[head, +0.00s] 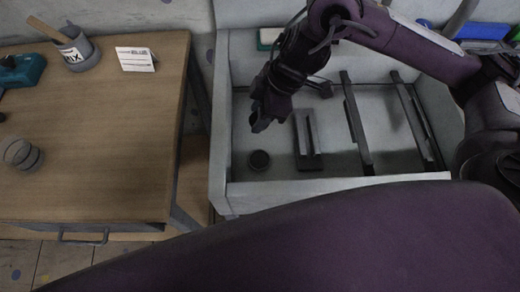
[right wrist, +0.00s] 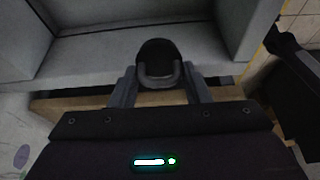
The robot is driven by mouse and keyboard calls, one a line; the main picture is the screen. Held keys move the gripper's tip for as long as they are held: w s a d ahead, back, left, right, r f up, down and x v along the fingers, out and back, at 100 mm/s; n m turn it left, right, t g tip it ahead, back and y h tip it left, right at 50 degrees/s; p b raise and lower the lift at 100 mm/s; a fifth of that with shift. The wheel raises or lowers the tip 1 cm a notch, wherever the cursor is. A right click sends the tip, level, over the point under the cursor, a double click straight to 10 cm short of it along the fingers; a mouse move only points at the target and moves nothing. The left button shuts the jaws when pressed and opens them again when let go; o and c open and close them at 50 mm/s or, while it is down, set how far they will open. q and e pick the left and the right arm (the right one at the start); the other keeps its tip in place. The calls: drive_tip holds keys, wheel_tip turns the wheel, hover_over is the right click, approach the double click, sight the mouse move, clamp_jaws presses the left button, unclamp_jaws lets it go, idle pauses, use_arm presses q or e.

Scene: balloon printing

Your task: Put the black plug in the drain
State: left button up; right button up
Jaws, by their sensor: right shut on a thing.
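My right gripper (head: 264,114) is over the left part of a grey sink basin (head: 218,150). It is shut on the black plug, seen clearly in the right wrist view (right wrist: 158,62) between the two fingers, with a loop-shaped handle facing the camera. In the head view the plug blends with the dark fingers. My left gripper is not in view.
A dark slotted block (head: 307,140) and long dark bars (head: 356,125) stand in the basin to the right of the drain. A wooden table (head: 100,140) on the left holds a grey cup (head: 76,50), a white card (head: 135,59) and a glass (head: 20,154).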

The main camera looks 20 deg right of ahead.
wheel_tip(320, 180, down, 16)
drive_tip(key=b, duration=0.4)
drive_tip(key=shift+a+r, duration=0.1)
drive_tip(key=shift+r, duration=0.15)
drive_tip(key=shift+f+b, duration=0.55)
drive_tip(key=shift+f, duration=1.75)
drive_tip(key=shift+f, duration=0.1)
drive_tip(key=o, duration=1)
drive_tip(key=p+v, duration=0.1)
drive_tip(key=v, duration=1.1)
drive_tip(key=shift+s, duration=0.1)
